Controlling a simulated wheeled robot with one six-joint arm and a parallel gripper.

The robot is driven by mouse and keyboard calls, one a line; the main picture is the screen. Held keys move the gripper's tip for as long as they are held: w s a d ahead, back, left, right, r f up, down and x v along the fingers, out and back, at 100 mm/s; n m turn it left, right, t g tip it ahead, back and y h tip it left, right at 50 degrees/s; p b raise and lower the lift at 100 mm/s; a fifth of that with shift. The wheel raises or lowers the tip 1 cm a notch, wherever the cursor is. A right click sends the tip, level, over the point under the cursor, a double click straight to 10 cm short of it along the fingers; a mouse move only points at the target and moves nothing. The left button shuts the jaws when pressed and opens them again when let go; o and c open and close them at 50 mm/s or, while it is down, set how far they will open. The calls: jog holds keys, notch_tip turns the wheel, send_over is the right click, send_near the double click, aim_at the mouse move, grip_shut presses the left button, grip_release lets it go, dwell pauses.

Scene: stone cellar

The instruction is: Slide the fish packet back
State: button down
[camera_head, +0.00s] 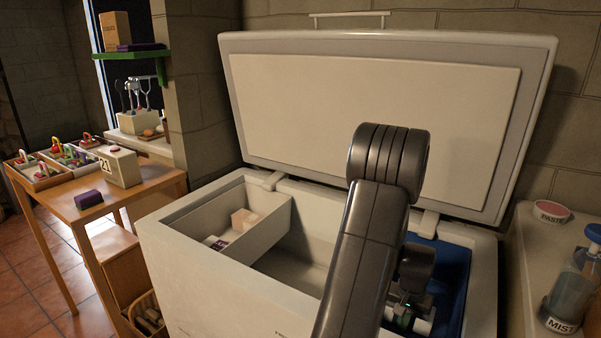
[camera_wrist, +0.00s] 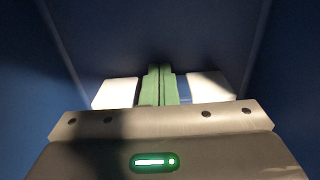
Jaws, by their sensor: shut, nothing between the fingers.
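My gripper (camera_head: 404,318) is down inside the blue-lined right part of the open chest freezer (camera_head: 230,290). In the wrist view my gripper (camera_wrist: 159,72) shows its green fingers pressed together, with nothing between them. Pale blocks sit on both sides of the fingers; I cannot tell whether they belong to my gripper. Around them is the dark blue bin (camera_wrist: 35,85), its walls close on both sides. I cannot make out a fish packet. My arm hides much of the freezer's right side. A beige box (camera_head: 243,219) and a small packet (camera_head: 216,243) lie in the raised left compartment.
The freezer lid (camera_head: 380,110) stands open behind. A counter with a labelled jar (camera_head: 570,292) and a round tub (camera_head: 552,211) is close on the right. A wooden table (camera_head: 150,188) stands at the left. The freezer's middle well (camera_head: 300,268) looks mostly empty.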

jog(key=shift+w+d+p, duration=0.25)
jog(key=shift+w+d, duration=0.6)
jog(key=shift+w, duration=0.5)
jog(key=shift+w+d+p, duration=0.25)
jog(key=shift+w+d, duration=0.55)
jog(key=shift+w, duration=0.6)
jog(key=shift+w+d+p, duration=0.25)
jog(key=shift+w+d, duration=0.6)
jog(key=shift+w, duration=0.5)
jog(key=shift+s, duration=0.1)
jog(key=shift+s+a, duration=0.1)
jog(key=shift+s+a, duration=0.45)
jog(key=shift+s, duration=0.2)
jog(key=shift+r, duration=0.1)
notch_tip(320, 180, up, 16)
jog(key=p, duration=1)
jog(key=shift+f, duration=0.2)
notch_tip(320, 180, down, 11)
jog(key=b, duration=0.7)
jog(key=shift+f, duration=0.1)
